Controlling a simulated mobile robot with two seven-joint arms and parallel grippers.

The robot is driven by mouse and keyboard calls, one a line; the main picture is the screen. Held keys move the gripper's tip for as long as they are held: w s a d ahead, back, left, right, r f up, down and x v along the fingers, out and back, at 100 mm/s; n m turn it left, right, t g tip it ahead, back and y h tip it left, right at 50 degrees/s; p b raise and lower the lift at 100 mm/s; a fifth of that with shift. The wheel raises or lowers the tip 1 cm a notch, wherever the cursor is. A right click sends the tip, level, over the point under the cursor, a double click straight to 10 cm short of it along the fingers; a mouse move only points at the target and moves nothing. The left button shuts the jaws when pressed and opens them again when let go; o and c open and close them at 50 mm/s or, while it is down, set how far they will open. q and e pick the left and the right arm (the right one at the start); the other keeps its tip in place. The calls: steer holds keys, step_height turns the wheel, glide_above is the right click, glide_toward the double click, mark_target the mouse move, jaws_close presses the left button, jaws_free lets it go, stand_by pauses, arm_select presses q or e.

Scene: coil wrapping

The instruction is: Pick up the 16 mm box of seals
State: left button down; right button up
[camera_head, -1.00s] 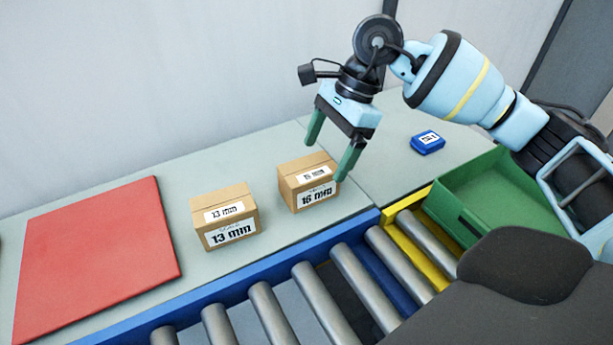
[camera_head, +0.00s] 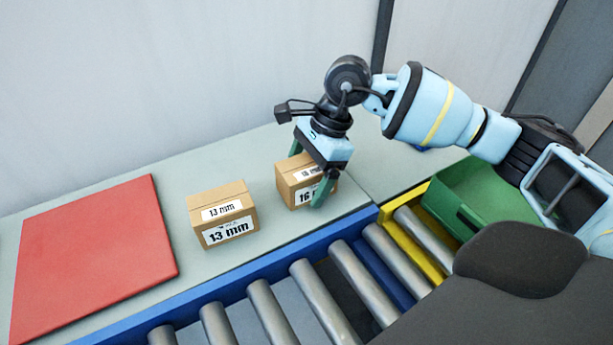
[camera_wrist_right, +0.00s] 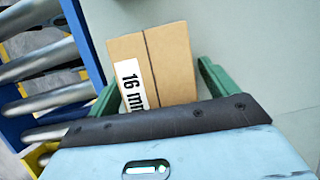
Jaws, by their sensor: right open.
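The 16 mm box (camera_head: 290,183) is a brown carton with white labels on the grey table, right of the 13 mm box. My right gripper (camera_head: 307,178) is open and lowered over it, one green finger in front of the box and the other toward its back. In the right wrist view the 16 mm box (camera_wrist_right: 160,62) lies between the open fingers of the right gripper (camera_wrist_right: 160,85), with a gap at the right finger. Part of the box is hidden behind the gripper in the head view. My left gripper is not in view.
A similar 13 mm box (camera_head: 222,214) stands to the left. A red mat (camera_head: 95,255) lies further left. A roller conveyor (camera_head: 290,305) with a blue rail runs along the front. A green bin (camera_head: 480,195) stands at the right. A blue item behind my arm is mostly hidden.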

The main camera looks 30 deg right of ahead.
mark_target(304, 165)
steer(key=c, duration=1.3)
steer(key=shift+r, duration=0.1)
steer(key=shift+c, duration=1.1)
steer(key=shift+r, duration=0.25)
step_height(304, 165, up, 3)
steer(key=shift+r, duration=0.2)
steer(key=s+r+b, duration=0.1)
steer(key=s, duration=1.5)
steer(key=shift+d, duration=0.45)
